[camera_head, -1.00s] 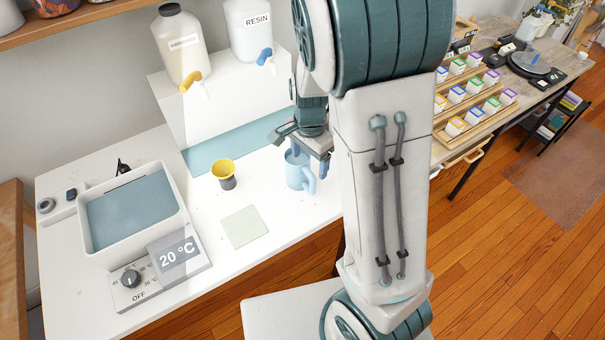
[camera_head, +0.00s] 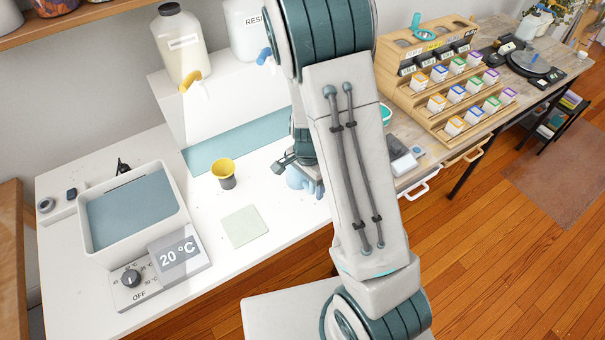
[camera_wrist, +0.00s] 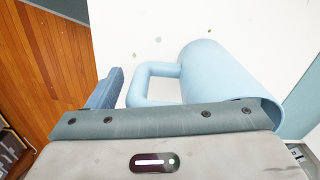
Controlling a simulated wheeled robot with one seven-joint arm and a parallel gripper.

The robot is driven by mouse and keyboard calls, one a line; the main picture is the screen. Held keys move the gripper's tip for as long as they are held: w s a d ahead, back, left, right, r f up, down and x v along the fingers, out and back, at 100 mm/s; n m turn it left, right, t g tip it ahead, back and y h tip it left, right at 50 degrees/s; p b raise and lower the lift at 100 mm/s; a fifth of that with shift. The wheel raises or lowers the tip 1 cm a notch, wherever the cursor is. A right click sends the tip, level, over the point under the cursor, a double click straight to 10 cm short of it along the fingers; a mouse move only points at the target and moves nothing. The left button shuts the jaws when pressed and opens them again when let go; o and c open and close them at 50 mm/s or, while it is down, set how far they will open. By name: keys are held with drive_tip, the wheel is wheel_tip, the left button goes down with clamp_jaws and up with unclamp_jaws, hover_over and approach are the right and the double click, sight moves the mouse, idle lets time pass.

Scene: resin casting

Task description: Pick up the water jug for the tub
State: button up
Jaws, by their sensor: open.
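The light blue water jug (camera_head: 297,178) stands on the white bench, mostly hidden behind my arm in the head view. In the wrist view the jug (camera_wrist: 225,75) is close, with its rim toward my palm and its handle to the left. My gripper (camera_head: 290,162) is open at the jug. One blue finger (camera_wrist: 106,90) shows left of the handle, apart from it; the other finger is hidden, so I cannot tell whether it touches. The white tub (camera_head: 178,205) with blue-grey water (camera_head: 130,208) sits at the left, its display reading 20 °C.
A white stand (camera_head: 215,105) with two large bottles is behind. A wooden rack (camera_head: 410,90) of small boxes is at the right. The front bench middle is clear.

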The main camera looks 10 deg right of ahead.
drive_tip(key=c, duration=1.4)
drive_tip(key=shift+c, duration=0.2)
drive_tip(key=shift+r, duration=0.15)
